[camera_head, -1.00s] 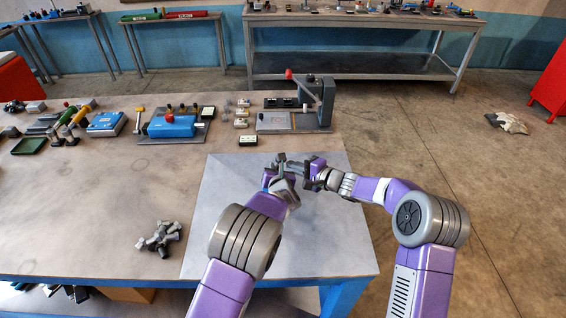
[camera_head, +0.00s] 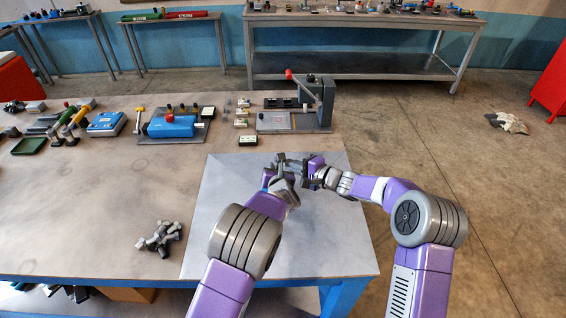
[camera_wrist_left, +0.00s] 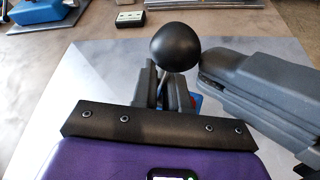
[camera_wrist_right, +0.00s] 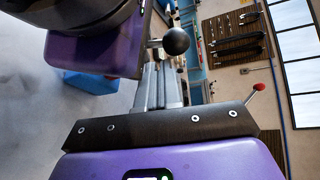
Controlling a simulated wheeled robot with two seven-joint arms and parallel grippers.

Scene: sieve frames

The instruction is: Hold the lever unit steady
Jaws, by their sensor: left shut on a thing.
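The lever unit shows as a black ball knob (camera_wrist_left: 174,44) on a thin metal rod in the left wrist view. A small blue and red part (camera_wrist_left: 196,101) shows behind the fingers; most of the unit is hidden. My left gripper (camera_head: 284,172) is shut on the lever unit above the light grey mat (camera_head: 225,225). My right gripper (camera_head: 308,166) is close on the right. In the left wrist view its grey fingers (camera_wrist_left: 225,68) lie beside the knob. In the right wrist view the knob (camera_wrist_right: 177,41) appears just beyond the right fingers (camera_wrist_right: 160,88), whose opening is unclear.
A heap of grey parts (camera_head: 160,238) lies left of the mat. A blue box unit (camera_head: 172,127) and a grey fixture with a red-knobbed lever (camera_head: 290,122) stand along the far side. The mat's front and left parts are clear.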

